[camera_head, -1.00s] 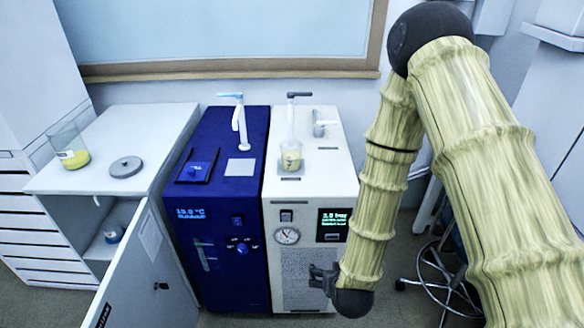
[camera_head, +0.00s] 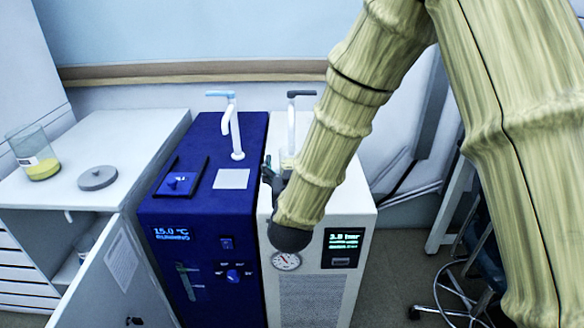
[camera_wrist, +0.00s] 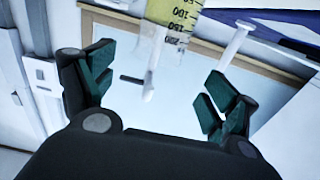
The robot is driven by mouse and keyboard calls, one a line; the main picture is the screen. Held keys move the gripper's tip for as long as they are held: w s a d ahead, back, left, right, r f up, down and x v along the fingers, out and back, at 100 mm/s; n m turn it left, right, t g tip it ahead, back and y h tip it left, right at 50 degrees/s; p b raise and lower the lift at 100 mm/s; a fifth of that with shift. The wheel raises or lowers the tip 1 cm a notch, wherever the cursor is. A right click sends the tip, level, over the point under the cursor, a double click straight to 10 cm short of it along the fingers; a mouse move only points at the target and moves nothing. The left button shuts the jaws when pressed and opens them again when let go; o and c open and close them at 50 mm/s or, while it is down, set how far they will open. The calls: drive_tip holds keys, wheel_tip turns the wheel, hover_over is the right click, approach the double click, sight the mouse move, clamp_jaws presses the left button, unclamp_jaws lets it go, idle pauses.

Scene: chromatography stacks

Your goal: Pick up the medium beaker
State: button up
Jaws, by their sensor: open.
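A beaker with yellow contents (camera_head: 288,162) stands under the spout on the white machine, mostly hidden behind my arm in the head view. In the wrist view a beaker with black graduations and yellow contents (camera_wrist: 174,16) shows at the top edge, cut off, ahead of and between my fingers. My gripper (camera_head: 271,174) is at the left side of my arm's end, close in front of that beaker. In the wrist view my gripper (camera_wrist: 160,78) is open, its green-padded fingers wide apart with nothing between them. A larger-looking beaker with yellow liquid (camera_head: 40,166) stands on the left cabinet.
The white machine (camera_head: 345,222) carries a white spout with a dark handle (camera_head: 291,118). The blue machine (camera_head: 205,222) beside it has a white tap (camera_head: 234,130). A grey disc (camera_head: 97,178) lies on the white cabinet (camera_head: 130,140), whose door (camera_head: 115,280) stands open.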

sight(292, 146)
drive_tip(key=shift+w+d+f+p, duration=0.1)
drive_tip(key=shift+w+f+p, duration=0.1)
drive_tip(key=shift+w, duration=1.75)
drive_tip(key=shift+w+d+f+p, duration=0.1)
drive_tip(key=shift+w+p, duration=0.05)
drive_tip(key=shift+w, duration=1.8)
drive_tip(key=shift+c, duration=0.4)
drive_tip(key=c, duration=1.3)
drive_tip(key=shift+c, duration=1.3)
drive_tip(key=shift+r, duration=0.15)
